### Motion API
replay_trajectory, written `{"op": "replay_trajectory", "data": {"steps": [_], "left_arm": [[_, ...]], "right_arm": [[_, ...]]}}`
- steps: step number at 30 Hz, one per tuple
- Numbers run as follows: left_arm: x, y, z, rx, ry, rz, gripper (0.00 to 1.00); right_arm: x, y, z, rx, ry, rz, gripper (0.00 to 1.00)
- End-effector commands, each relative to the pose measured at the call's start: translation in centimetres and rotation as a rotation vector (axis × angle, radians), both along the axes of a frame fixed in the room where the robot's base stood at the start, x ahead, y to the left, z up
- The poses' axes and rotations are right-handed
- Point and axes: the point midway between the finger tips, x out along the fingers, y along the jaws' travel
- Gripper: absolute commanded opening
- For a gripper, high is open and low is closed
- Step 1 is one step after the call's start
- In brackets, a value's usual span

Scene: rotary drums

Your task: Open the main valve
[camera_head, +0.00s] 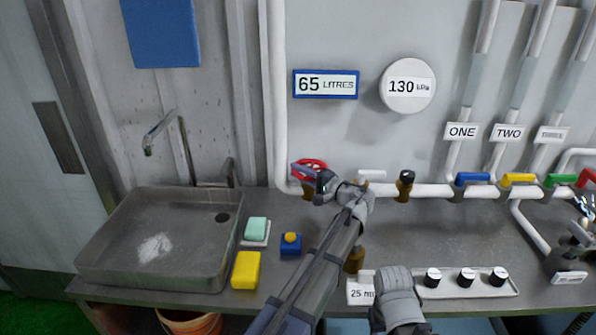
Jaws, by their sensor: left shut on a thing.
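A red round valve handwheel (309,167) sits on a brass-coloured body (308,189) in the white pipe at the wall, below the litres display. I take it to be the main valve. My left gripper (309,177) reaches it from the right, its jaws at the front of the wheel and shut on it. The gripper and wrist hide part of the wheel and the pipe just right of it. A grey link of my own (396,292) shows at the bottom centre.
A display (325,84) reads 65 litres and a round gauge (408,86) reads 130. Blue (473,178), yellow (518,178) and green (561,180) valve handles line the pipe to the right. A sink (105,252) and yellow sponge (246,270) lie left. A knob panel (450,291) sits in front.

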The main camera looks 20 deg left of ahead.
Motion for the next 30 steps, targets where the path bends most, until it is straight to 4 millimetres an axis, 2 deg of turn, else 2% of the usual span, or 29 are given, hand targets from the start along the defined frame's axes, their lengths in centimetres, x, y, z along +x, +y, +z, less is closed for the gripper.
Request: {"op": "replay_trajectory", "data": {"steps": [12,30], "left_arm": [[-0.4,-0.7,-0.1,-0.002,0.0,0.237,0.0],[-0.8,-0.8,-0.1,-0.002,0.0,0.297,0.0]], "right_arm": [[0.0,0.0,0.0,0.0,0.0,0.0,0.5],[0.0,0.0,0.0,0.0,0.0,0.0,0.5]]}}
